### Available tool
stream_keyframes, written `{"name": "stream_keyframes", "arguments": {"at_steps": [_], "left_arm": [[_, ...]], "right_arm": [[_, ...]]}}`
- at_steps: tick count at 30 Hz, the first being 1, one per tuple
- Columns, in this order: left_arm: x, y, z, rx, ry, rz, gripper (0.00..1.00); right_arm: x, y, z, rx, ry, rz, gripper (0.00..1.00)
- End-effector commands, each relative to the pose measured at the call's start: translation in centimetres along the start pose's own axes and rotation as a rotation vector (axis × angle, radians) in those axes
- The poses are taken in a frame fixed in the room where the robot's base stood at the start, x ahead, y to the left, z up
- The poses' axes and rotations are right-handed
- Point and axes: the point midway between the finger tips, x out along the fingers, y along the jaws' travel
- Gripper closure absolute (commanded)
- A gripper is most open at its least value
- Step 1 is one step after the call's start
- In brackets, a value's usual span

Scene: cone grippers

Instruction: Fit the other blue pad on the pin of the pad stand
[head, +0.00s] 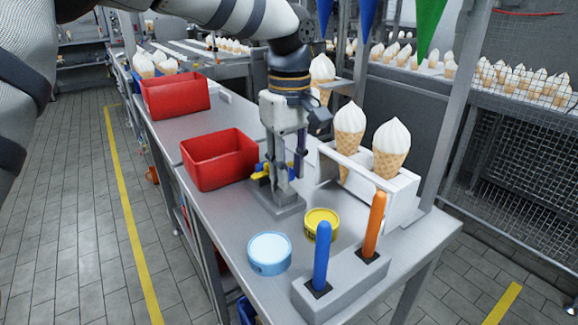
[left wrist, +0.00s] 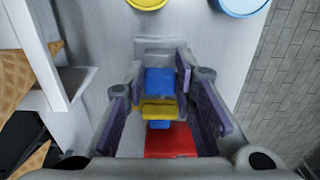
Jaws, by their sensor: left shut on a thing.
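My left gripper (head: 284,188) points down over the grey pad stand (head: 290,211) on the table. In the left wrist view its two fingers (left wrist: 160,75) are on either side of a blue pad (left wrist: 160,83), and it is shut on that pad. The grey base of the stand (left wrist: 155,45) shows just beyond the pad. A yellow piece (head: 260,171) with some blue by it sticks out left of the fingers, and the yellow also shows in the left wrist view (left wrist: 158,109). The pin is hidden, so I cannot tell whether the pad is around it. My right gripper is not in view.
A red bin (head: 219,160) stands close to the left of the gripper. A white rack (head: 396,198) with ice cream cones stands to the right. A light blue tub (head: 269,253), a yellow tub (head: 321,224) and a grey block (head: 348,284) with blue and orange pegs are in front.

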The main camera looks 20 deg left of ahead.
Motion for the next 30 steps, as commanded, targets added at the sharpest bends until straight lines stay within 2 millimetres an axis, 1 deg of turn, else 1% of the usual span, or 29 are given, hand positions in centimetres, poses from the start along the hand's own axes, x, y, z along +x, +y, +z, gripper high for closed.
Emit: {"name": "stream_keyframes", "arguments": {"at_steps": [30], "left_arm": [[2.5, 0.0, 0.0, 0.000, 0.000, -0.002, 0.90]], "right_arm": [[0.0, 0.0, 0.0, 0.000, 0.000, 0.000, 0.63]]}}
